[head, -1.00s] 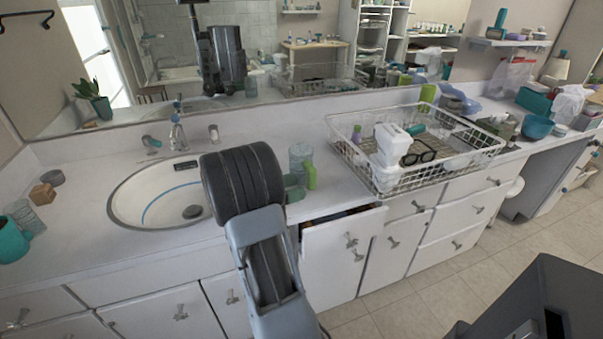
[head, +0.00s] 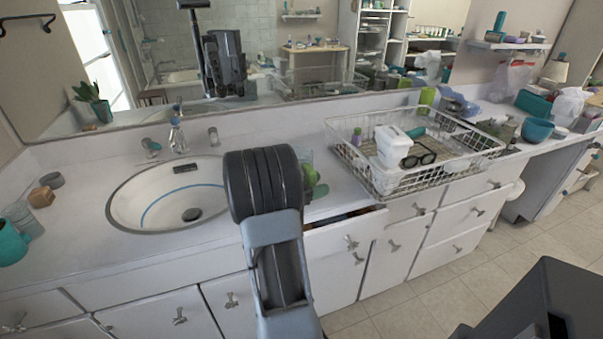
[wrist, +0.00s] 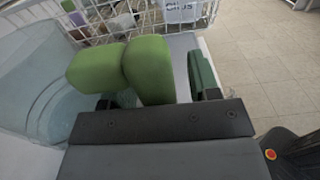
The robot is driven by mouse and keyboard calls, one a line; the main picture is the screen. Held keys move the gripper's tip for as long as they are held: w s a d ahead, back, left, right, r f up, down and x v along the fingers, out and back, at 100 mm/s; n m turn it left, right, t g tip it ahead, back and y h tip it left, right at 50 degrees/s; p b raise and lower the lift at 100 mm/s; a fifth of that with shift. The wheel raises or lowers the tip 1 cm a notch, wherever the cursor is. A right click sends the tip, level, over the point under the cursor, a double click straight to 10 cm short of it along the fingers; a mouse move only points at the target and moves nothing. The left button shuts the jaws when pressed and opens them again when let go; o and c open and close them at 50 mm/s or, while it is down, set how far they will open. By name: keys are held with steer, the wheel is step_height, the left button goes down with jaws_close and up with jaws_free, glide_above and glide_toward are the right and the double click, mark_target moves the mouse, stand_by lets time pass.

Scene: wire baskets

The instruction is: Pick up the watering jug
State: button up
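In the wrist view two light green rounded shapes (wrist: 148,68) stand close in front of my gripper (wrist: 158,98), between its dark finger parts, which are wide apart. I cannot tell whether they are one thing or two, or whether they touch the fingers. A dark green thing (wrist: 202,74) is at the right finger. In the head view only a bit of green (head: 311,176) shows beside my arm, which hides my gripper. No watering jug can be made out for sure; a teal jug-like vessel (head: 12,243) stands at the far left.
A clear vessel (wrist: 35,80) is close on the left in the wrist view. The wire basket (head: 380,190) holding a white container (head: 391,148) and glasses (head: 419,159) stands to the right. The sink (head: 135,207) is left of my arm. A drawer (head: 345,232) below is partly open.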

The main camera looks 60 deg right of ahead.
mark_target(317, 173)
jaws_close()
stand_by(0.3)
stand_by(0.5)
steer(key=shift+r, duration=0.65)
step_height(317, 173, up, 3)
steer(key=shift+a+f+p, duration=0.1)
steer(key=shift+f+p, duration=0.1)
steer(key=shift+p, duration=0.45)
steer(key=s+a+r+p, duration=0.1)
steer(key=s+a+r, duration=0.1)
steer(key=a+r, duration=0.2)
steer(key=s+a+r+p, duration=0.1)
steer(key=s+a+r, duration=0.2)
steer(key=a+r, duration=0.2)
steer(key=shift+s+a+p, duration=0.35)
steer(key=shift+a, duration=1.5)
